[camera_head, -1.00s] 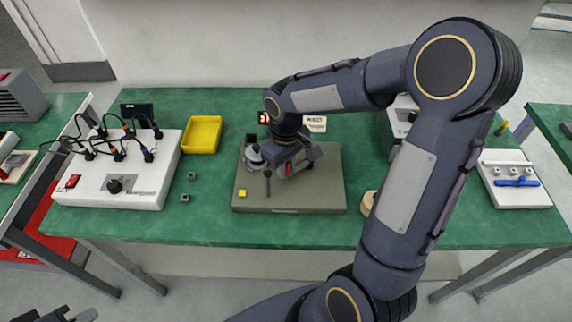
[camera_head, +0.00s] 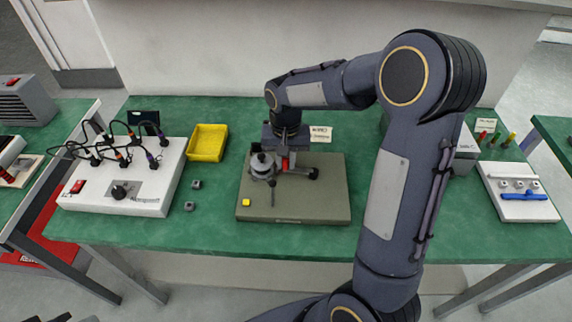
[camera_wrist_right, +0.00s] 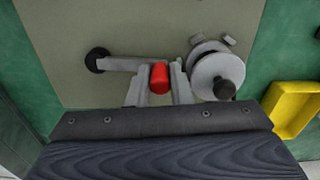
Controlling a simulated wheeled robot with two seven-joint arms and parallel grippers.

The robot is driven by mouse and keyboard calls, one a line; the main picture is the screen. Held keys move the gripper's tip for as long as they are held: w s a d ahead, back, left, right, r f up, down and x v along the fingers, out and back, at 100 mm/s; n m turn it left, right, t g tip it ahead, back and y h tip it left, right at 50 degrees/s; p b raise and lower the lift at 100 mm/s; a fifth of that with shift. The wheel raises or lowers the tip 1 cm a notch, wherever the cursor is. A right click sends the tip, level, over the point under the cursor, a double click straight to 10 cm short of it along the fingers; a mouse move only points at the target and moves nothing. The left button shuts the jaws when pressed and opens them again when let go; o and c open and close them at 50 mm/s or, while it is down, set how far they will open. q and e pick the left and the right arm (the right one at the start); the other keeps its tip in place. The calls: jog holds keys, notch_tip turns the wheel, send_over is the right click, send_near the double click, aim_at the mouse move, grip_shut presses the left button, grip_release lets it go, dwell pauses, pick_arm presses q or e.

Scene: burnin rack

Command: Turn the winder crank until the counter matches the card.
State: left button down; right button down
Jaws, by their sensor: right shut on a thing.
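The winder stands on an olive base plate (camera_head: 300,207) in the middle of the bench. My right gripper (camera_head: 284,160) is over it, shut on the red crank handle (camera_wrist_right: 159,78). In the right wrist view the handle sits between the two pale fingers. A grey crank arm (camera_wrist_right: 128,64) runs left from it to a black hub (camera_wrist_right: 97,60). A silver spool with a black knob (camera_wrist_right: 215,75) is just right of the fingers. A white card (camera_head: 321,133) stands behind the winder. The counter's face is hidden by my right arm. Dark tips at the bottom left are probably my left gripper (camera_head: 67,319).
A yellow tray (camera_head: 222,150) and a white cabled box (camera_head: 146,203) are left of the winder. Two small grey blocks (camera_head: 196,184) lie between. A white box with a blue bar (camera_head: 518,210) is at right. Green bench is clear in front.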

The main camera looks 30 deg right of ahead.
jog(key=w+d+m, duration=0.1)
jog(key=m, duration=0.1)
jog(key=w+d+m+p, duration=0.1)
jog(key=m, duration=0.1)
jog(key=shift+d+r+m, duration=0.1)
jog(key=shift+m, duration=0.2)
jog(key=shift+w+d+m, duration=0.4)
jog(key=shift+d+m, duration=0.3)
jog(key=shift+m, duration=0.5)
jog(key=shift+w+d+m+p, duration=0.15)
jog(key=shift+d+m+p, duration=0.5)
jog(key=shift+m, duration=0.55)
jog(key=shift+d, duration=0.15)
jog(key=c, duration=1.3)
grip_release()
notch_tip(320, 180, up, 8)
